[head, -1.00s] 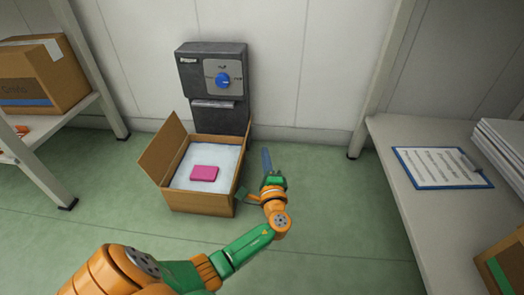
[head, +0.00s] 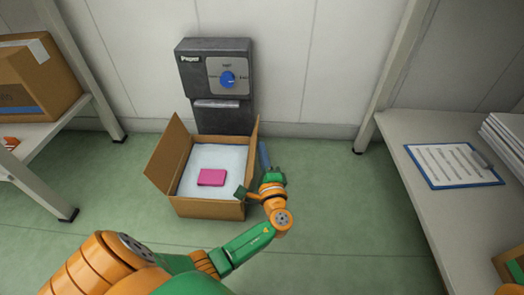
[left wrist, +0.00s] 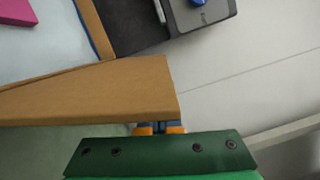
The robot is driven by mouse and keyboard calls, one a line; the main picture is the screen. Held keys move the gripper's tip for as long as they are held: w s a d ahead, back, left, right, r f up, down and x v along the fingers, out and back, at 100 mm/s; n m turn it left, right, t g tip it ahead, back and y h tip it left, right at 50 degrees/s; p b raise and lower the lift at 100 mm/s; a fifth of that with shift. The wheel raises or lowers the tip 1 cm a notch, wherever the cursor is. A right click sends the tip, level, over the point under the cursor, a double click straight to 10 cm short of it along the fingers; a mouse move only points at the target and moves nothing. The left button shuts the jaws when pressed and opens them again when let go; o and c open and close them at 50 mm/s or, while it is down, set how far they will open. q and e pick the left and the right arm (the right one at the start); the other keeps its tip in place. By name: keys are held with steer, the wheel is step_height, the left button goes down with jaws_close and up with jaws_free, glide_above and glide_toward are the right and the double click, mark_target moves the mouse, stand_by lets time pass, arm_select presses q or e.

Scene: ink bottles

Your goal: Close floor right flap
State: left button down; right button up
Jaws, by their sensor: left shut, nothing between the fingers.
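An open cardboard box (head: 205,208) stands on the floor with a white lining and a pink block (head: 211,177) inside. Its left flap (head: 168,157) leans outward. Its right flap (head: 250,155) stands about upright along the box's right edge; it also crosses the left wrist view (left wrist: 95,90). My left gripper (head: 264,155) is shut and empty, just outside the right flap. In the left wrist view, its fingers (left wrist: 160,128) are partly hidden at the flap's edge; I cannot tell if they touch it. My right gripper is not in view.
A dark grey dispenser (head: 216,85) with a blue dial stands behind the box, against the wall. A shelf with a carton (head: 30,80) is at left. A shelf with a clipboard (head: 452,165) is at right. Floor between the box and right shelf is clear.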

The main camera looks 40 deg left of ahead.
arm_select(q)
steer(key=shift+s+a+r+n, duration=0.15)
steer(key=shift+a+n, duration=0.05)
steer(key=shift+n, duration=0.1)
